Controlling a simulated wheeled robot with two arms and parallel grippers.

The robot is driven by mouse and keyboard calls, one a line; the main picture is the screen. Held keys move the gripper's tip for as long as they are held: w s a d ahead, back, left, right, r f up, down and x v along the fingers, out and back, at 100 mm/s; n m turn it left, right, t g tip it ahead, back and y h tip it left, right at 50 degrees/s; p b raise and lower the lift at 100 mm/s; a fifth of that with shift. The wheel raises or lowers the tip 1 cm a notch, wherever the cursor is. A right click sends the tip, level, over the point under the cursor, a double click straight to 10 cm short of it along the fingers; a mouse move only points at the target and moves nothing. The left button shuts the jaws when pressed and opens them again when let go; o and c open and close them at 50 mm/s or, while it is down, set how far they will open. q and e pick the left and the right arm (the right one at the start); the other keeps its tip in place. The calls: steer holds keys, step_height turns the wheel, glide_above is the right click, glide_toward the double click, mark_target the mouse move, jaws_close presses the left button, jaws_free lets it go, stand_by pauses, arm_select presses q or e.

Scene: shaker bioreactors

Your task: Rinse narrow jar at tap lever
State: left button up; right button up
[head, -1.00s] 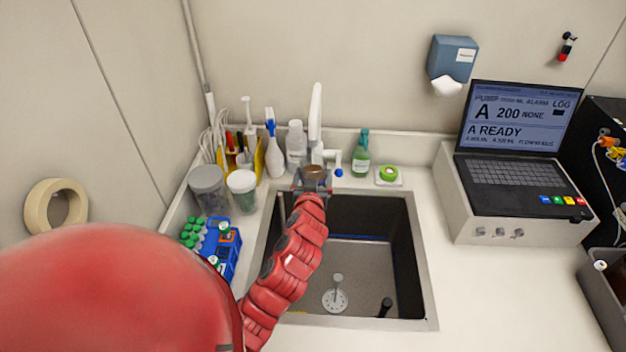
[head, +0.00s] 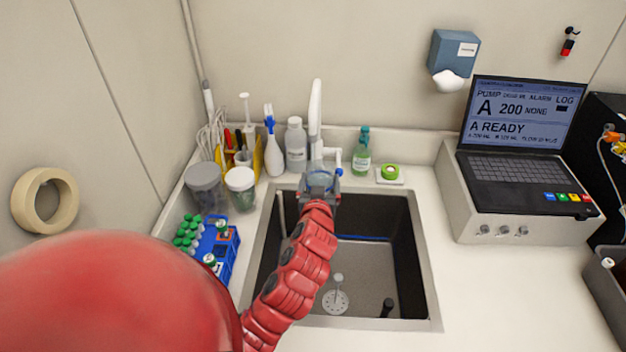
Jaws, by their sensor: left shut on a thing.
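The white tap (head: 316,115) rises behind the sink's back edge. Its lever (head: 338,158), with a blue tip, sticks out to the right of the tap's base. My left gripper (head: 320,184) is at the back of the sink, just in front of and below the tap. It is shut on the narrow jar (head: 319,181), whose small round top shows between the fingers. The jar's lower part is hidden by my gripper and red arm. I cannot tell whether water is running. My right gripper is not in view.
The sink (head: 428,262) has a dark basin with a drain. Left of it stand lidded tubs (head: 241,188) and a blue tube rack (head: 228,262). Bottles (head: 362,155) and green tape (head: 390,172) line the back. A laptop-like pump console (head: 520,180) is at right.

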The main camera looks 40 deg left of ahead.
arm_select(q)
steer(key=shift+s+d+f+b, duration=0.2)
steer(key=shift+s+d+b, duration=0.15)
steer(key=shift+s+d, duration=0.15)
steer(key=v, duration=0.3)
steer(key=shift+w+d+f+b, duration=0.1)
steer(key=shift+f+b, duration=0.05)
steer(key=shift+b, duration=0.2)
stand_by(0.7)
steer(key=s+d+r+p, duration=0.1)
steer(key=p, duration=0.3)
steer(key=s+d+r+p, duration=0.1)
steer(key=s+r+p, duration=0.1)
steer(key=p, duration=0.1)
steer(key=shift+d+r+p, duration=0.3)
steer(key=shift+d+p, duration=0.05)
steer(key=shift+d, duration=0.05)
steer(key=shift+s+d+r+p, duration=0.2)
steer(key=shift+s+d+p, duration=0.15)
steer(key=shift+p, duration=0.1)
